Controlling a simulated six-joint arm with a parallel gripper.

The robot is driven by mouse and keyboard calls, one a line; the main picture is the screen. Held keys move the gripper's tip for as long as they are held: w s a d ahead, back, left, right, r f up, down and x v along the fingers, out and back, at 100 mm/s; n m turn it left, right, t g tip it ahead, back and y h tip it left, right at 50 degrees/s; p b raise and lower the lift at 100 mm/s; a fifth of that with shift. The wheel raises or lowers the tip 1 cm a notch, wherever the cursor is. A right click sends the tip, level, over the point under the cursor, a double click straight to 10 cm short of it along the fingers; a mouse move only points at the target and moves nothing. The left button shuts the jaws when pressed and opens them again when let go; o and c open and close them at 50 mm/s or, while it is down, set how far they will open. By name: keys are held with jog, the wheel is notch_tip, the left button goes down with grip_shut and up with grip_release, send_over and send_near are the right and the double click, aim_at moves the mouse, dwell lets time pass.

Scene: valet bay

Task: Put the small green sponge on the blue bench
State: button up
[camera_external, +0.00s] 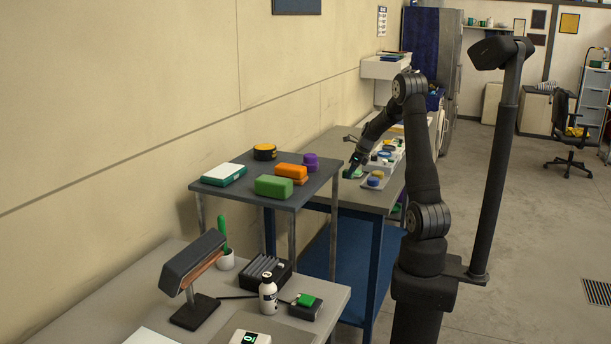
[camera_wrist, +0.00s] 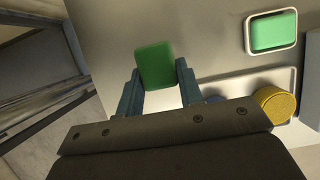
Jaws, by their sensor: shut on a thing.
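My gripper (camera_wrist: 158,88) is shut on the small green sponge (camera_wrist: 155,64), which sits between its two fingertips in the wrist view. In the external view my gripper (camera_external: 351,172) is low over the grey top of the blue-framed bench (camera_external: 340,144), at its near left part. A bit of green shows at the fingers there, too small to make out. I cannot tell whether the sponge touches the top. A larger green block (camera_external: 273,186) lies on the raised grey shelf.
A green block in a white dish (camera_wrist: 270,32) and a yellow round container (camera_wrist: 276,103) on a pale tray are to the right of the sponge. The raised shelf (camera_external: 240,197) holds an orange block (camera_external: 290,172), a purple item (camera_external: 310,161) and a yellow-black tin (camera_external: 264,152).

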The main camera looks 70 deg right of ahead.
aim_at(349, 188)
jog(key=shift+w+a+f, duration=0.1)
jog(key=shift+w+f, duration=0.25)
jog(key=shift+f, duration=1.85)
jog(key=shift+f, duration=0.1)
jog(key=o, duration=0.9)
jog(key=shift+o, duration=0.2)
jog(key=v, duration=1.2)
